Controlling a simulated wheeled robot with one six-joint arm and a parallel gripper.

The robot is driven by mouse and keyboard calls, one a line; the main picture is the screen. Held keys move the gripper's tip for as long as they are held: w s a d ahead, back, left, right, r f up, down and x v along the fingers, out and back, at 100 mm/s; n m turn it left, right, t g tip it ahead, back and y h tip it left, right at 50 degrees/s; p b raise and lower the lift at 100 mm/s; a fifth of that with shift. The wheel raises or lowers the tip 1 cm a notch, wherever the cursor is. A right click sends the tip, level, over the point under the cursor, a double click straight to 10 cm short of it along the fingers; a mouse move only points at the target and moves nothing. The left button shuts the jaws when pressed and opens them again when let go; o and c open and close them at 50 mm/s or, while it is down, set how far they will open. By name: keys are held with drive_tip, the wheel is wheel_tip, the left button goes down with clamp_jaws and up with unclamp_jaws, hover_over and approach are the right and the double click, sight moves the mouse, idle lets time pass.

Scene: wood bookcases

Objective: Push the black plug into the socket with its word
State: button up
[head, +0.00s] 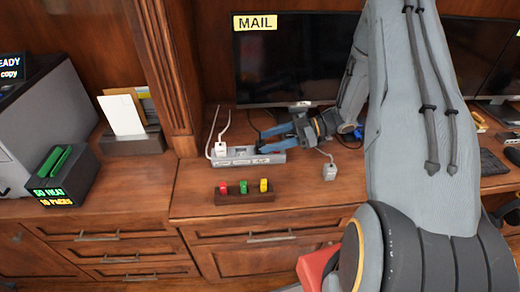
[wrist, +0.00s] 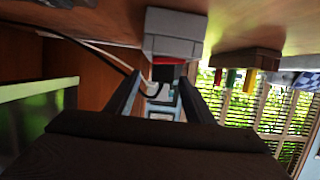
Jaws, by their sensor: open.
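A grey power strip (head: 268,158) lies on the desk below the MAIL screen, with pale labels on its front too small to read. In the wrist view, a grey block (wrist: 176,25), which looks like the strip's end, is near my fingertips. A small black plug (wrist: 168,71) with a red patch shows there against the block, between my fingers; I cannot tell whether it is in a socket. A black cord loops from it. My gripper (head: 274,140) is at the strip's right part, open around the plug. In the head view my fingers hide the plug.
A white plug (head: 221,148) stands in the strip's left end. A light grey plug (head: 330,172) lies on the desk to the right. A dark wooden block with red, green and yellow pegs (head: 244,198) stands in front. The MAIL screen (head: 290,65) stands behind.

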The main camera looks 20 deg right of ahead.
sight(249, 151)
drive_tip(key=p+x, duration=0.1)
drive_tip(key=x, duration=0.3)
drive_tip(key=p+x, duration=0.1)
drive_tip(key=x, duration=0.1)
drive_tip(key=shift+s+a+r+p, duration=0.15)
drive_tip(key=shift+s+r+p, duration=0.1)
drive_tip(key=shift+p, duration=0.1)
drive_tip(key=shift+w+a+f, duration=0.15)
drive_tip(key=shift+a+f, duration=0.1)
drive_tip(key=shift+a, duration=0.15)
drive_tip(key=c, duration=1.1)
